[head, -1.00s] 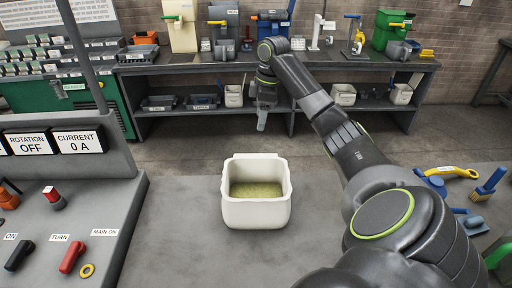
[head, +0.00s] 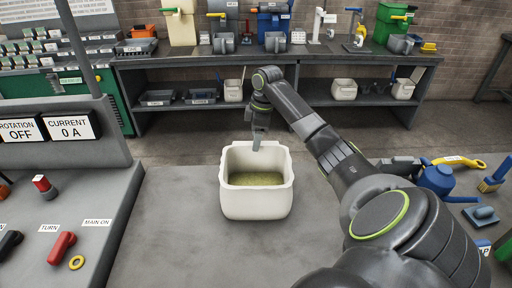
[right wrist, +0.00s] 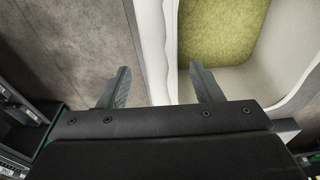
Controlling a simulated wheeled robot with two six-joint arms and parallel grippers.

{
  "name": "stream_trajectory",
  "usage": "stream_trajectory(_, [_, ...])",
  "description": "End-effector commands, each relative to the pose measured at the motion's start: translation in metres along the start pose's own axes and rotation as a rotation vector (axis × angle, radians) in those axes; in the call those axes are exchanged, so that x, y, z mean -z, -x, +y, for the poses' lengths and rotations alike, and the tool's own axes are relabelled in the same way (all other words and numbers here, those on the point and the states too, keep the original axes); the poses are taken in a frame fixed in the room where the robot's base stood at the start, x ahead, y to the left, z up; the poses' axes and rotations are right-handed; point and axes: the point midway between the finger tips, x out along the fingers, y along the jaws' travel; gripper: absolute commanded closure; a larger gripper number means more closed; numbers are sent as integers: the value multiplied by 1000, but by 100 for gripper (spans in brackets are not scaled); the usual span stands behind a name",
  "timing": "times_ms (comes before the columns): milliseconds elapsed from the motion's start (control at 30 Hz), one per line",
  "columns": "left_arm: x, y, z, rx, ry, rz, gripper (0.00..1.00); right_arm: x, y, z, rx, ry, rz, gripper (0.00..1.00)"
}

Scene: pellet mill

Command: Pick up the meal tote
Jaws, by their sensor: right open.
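The meal tote (head: 256,203) is a white open-topped bin with greenish-yellow meal in the bottom. It stands upright on the grey bench in the middle of the head view. My right gripper (head: 256,143) is at the tote's far rim. In the right wrist view its two fingers (right wrist: 157,88) are apart, with the tote's white wall (right wrist: 155,50) lying between them in the picture. One finger appears on the outer side and one over the inside. I cannot tell whether either touches the wall. My left gripper is not in view.
A control panel (head: 75,215) with knobs and a yellow ring stands at the left. Blue tools, a yellow-handled tool (head: 460,161) and a brush lie at the right. A dark shelf bench (head: 205,105) with bins stands behind. The bench around the tote is clear.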

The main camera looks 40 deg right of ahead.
Motion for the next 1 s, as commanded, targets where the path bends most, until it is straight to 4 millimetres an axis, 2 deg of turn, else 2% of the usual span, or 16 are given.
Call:
stream_trajectory(67, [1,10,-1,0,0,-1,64,-4,-10,-2,4,-2,-3,41])
stream_trajectory(200, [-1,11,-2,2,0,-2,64,-2,-27,-1,1,-1,-1,41])
stream_trajectory(467, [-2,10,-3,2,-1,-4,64,-3,-32,-1,-1,0,-1,41])
stream_trajectory(567, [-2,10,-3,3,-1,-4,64,-3,-32,-1,-1,0,-1,51])
stream_trajectory(933, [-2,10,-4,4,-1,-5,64,-3,-31,-1,-1,0,-1,100])
stream_trajectory(1000, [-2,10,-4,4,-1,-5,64,-3,-31,-1,-1,0,-1,100])
